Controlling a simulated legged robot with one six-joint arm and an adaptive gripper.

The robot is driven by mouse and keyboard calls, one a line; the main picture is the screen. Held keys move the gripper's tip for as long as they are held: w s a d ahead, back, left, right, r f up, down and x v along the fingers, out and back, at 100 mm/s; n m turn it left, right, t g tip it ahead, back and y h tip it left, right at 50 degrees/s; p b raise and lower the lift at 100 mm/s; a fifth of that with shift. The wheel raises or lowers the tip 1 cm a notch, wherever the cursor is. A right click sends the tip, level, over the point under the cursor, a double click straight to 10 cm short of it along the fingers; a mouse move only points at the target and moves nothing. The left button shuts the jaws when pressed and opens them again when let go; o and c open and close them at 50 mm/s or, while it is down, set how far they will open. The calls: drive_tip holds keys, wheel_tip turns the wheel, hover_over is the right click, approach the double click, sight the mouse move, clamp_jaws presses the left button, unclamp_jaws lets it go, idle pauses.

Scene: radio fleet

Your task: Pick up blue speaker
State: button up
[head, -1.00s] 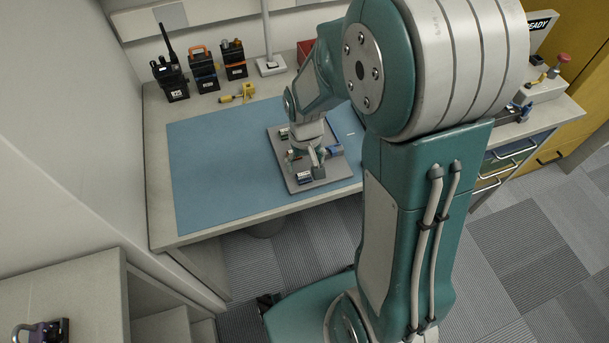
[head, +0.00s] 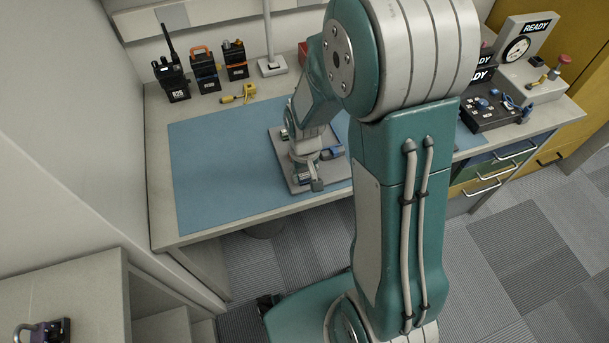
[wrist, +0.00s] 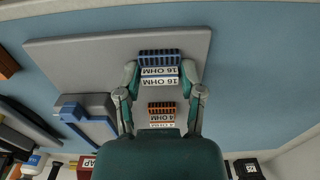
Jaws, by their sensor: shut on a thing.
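The blue speaker part, a small block with a ridged blue top (wrist: 159,56) and white "16 OHM" labels, lies between my fingertips in the wrist view. My gripper (wrist: 161,76) is shut on it, one finger on each side. In the head view my gripper (head: 309,178) is low over the front of a grey plate (head: 279,145), and hides most of the block. I cannot tell whether the block is clear of the plate. A similar orange "4 OHM" block (wrist: 162,108) sits nearer my palm in the wrist view.
A grey fixture with a blue bar (wrist: 73,113) is on the plate, beside my gripper. The plate rests on a blue mat (head: 215,160), whose left side is clear. Black test equipment (head: 490,108) is at the right.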

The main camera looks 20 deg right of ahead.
sight(305, 173)
drive_tip(key=shift+r, duration=0.45)
wheel_tip(305, 173, up, 2)
drive_tip(key=shift+r, duration=0.25)
drive_tip(key=s+d+r, duration=0.2)
drive_tip(key=s+r, duration=0.2)
drive_tip(key=s, duration=0.2)
drive_tip(key=s+d+r, duration=0.3)
drive_tip(key=s+r, duration=0.2)
drive_tip(key=s, duration=0.2)
drive_tip(key=shift+d+r, duration=0.3)
drive_tip(key=shift+r, duration=2)
